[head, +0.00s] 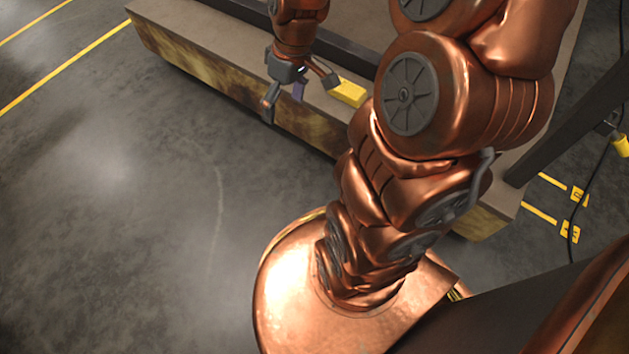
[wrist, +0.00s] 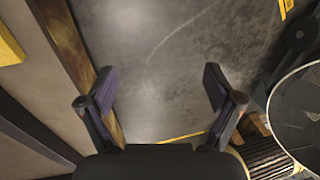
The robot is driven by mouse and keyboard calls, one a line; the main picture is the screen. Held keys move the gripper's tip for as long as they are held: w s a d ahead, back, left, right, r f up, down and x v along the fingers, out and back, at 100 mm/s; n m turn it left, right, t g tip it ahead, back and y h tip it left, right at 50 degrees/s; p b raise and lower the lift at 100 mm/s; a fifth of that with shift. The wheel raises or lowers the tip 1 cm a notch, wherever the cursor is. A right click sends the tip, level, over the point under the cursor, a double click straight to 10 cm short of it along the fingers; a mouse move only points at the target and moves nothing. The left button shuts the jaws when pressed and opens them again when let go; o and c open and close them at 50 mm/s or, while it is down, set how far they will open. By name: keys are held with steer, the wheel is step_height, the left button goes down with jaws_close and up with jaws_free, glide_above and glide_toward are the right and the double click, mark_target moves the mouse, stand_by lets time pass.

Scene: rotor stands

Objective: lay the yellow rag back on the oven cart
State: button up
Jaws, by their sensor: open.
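A yellow, flat, block-like piece (head: 349,92) lies on the low brown platform, close to my gripper; it could be the folded yellow rag, but I cannot tell for sure. A yellow patch at the left edge of the wrist view (wrist: 9,46) may be the same piece. My gripper (head: 298,92) hangs over the platform's front edge, left of the yellow piece. In the wrist view my gripper (wrist: 158,78) has its fingers wide apart, with only grey floor between them. I cannot single out the oven cart; the platform may be part of it.
The long platform (head: 190,62) with a worn, brown-yellow front face runs across the top. A dark slanted beam (head: 570,125) rises at the right, near a hanging cable and yellow floor marks (head: 540,213). Grey floor (head: 120,200) is open at the left.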

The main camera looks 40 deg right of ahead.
steer(key=s+a+r+m+g+h, duration=0.1)
steer(key=s+a, duration=0.2)
steer(key=s, duration=0.7)
steer(key=s+a+r+m+g+h, duration=0.1)
steer(key=s+a, duration=0.3)
steer(key=s, duration=0.6)
steer(key=shift+a+r+m+g+h, duration=0.2)
steer(key=shift+r+m+g+h, duration=0.2)
steer(key=shift+m+g, duration=0.3)
steer(key=shift+r, duration=0.1)
step_height(320, 180, up, 40)
steer(key=t+p, duration=0.1)
steer(key=p, duration=3.7)
steer(key=shift+w+t, duration=0.4)
steer(key=shift+d, duration=0.1)
